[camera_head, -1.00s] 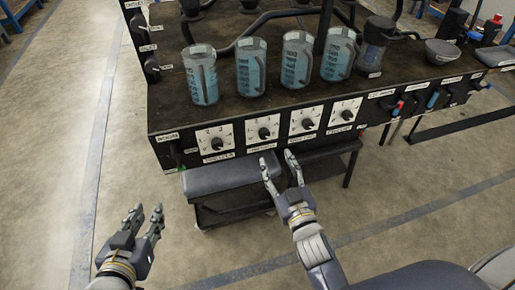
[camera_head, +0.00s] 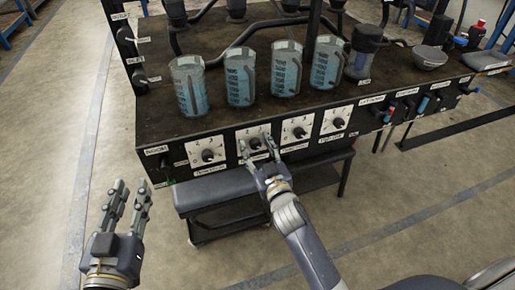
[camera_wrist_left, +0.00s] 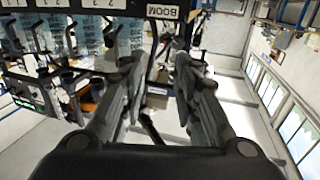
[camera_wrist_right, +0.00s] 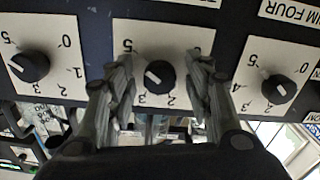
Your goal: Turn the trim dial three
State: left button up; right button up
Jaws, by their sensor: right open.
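The black panel has a row of white dial plates with black knobs. The second knob from the left in the head view (camera_head: 254,143) is the middle knob in the right wrist view (camera_wrist_right: 160,76). The far-left dial (camera_head: 207,155) seems to be trim four, by the upside-down label in the right wrist view, so the second would be trim three; its own label is cut off. My right gripper (camera_head: 262,155) is open, its fingers either side of that knob; contact cannot be told. My left gripper (camera_head: 130,198) is open and empty, left of the bench.
Two other dials (camera_head: 299,132) (camera_head: 339,122) lie to the right. Several blue-marked jugs (camera_head: 240,78) stand on the bench above the dials. A grey padded stool (camera_head: 215,190) sits below the panel. The floor at left is clear.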

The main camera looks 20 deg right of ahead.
jog(key=c, duration=1)
jog(key=shift+c, duration=0.2)
